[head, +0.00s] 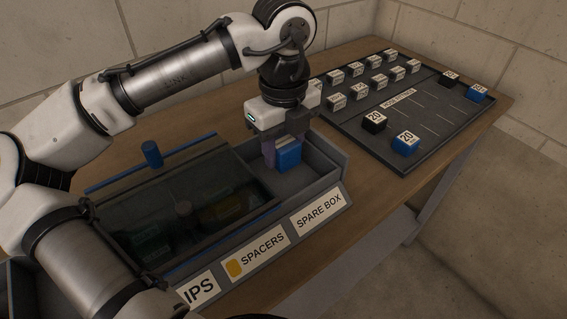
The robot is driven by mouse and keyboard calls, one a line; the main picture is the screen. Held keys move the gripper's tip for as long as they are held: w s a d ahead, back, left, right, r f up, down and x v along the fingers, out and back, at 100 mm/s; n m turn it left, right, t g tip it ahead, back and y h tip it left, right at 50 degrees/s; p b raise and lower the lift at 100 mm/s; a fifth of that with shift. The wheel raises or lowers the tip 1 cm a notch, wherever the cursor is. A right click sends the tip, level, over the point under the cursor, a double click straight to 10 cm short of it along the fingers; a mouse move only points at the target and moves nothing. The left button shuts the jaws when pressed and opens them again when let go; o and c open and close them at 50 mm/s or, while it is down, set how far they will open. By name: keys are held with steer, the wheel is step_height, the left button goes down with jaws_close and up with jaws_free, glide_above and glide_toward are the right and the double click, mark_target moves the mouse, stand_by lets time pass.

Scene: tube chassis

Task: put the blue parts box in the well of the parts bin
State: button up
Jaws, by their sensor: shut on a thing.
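My gripper (282,150) is shut on a blue parts box (289,157) and points down at the right-hand end of the grey parts bin (322,181). The box is over or inside the open well above the "SPARE BOX" label (318,212). I cannot tell whether its underside touches the well floor. The fingers hide its left side and its top. A dark see-through lid (150,205) with a blue knob (151,154) covers the wells to the left, and dim contents show under it.
A dark board (425,135) lies to the right on the wooden table (375,195). It carries several white numbered blocks, two blue blocks (405,144) (477,93) and two black ones (374,121) (449,79).

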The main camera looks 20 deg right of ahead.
mark_target(283, 165)
steer(key=shift+f, duration=2.15)
steer(key=shift+f, duration=0.1)
steer(key=o, duration=1)
step_height(283, 165, up, 12)
steer(key=shift+r, duration=0.15)
